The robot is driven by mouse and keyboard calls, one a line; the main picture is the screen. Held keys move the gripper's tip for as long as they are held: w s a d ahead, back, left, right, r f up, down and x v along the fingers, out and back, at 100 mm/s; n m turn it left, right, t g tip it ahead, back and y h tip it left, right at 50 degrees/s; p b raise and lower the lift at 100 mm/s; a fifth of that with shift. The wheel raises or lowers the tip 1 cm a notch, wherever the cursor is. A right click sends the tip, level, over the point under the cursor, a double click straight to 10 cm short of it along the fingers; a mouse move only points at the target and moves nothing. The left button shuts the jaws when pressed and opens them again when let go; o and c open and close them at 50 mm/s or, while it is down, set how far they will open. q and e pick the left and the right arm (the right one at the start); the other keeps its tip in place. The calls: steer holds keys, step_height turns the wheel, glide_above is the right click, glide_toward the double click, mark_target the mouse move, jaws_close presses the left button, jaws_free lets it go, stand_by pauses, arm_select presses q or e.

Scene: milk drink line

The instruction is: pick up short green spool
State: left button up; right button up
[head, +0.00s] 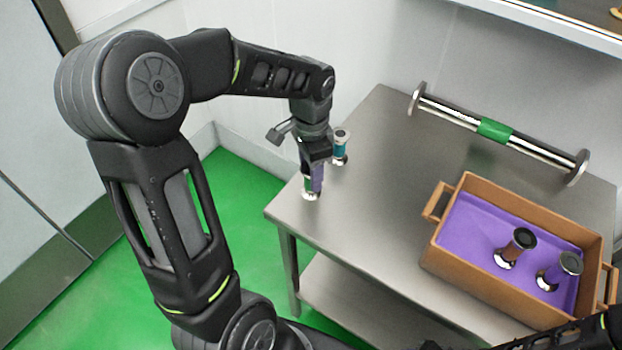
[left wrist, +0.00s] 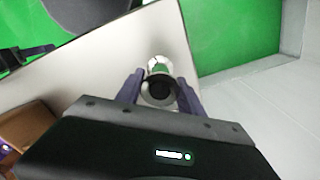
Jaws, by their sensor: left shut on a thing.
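The short green spool (head: 306,184) stands near the front left corner of the steel table, with a shiny base flange on or just above the top. My left gripper (head: 316,178) points down with its purple fingers on either side of the spool and is shut on it. In the left wrist view the spool (left wrist: 158,88) shows from above, its dark top between the two fingers (left wrist: 160,92). The fingers hide part of its body. My right gripper is not in view.
A teal spool (head: 340,146) stands just behind the left gripper. A brown crate (head: 480,287) with a purple lining (head: 470,233) holds a brown spool (head: 519,245) and a purple spool (head: 561,270). A metal bar with a green band (head: 495,130) lies at the back. The table's middle (head: 380,190) is clear.

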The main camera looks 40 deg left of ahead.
arm_select(q)
jaws_close()
steer(key=shift+r, duration=0.55)
step_height(320, 180, up, 9)
steer(key=shift+b, duration=0.45)
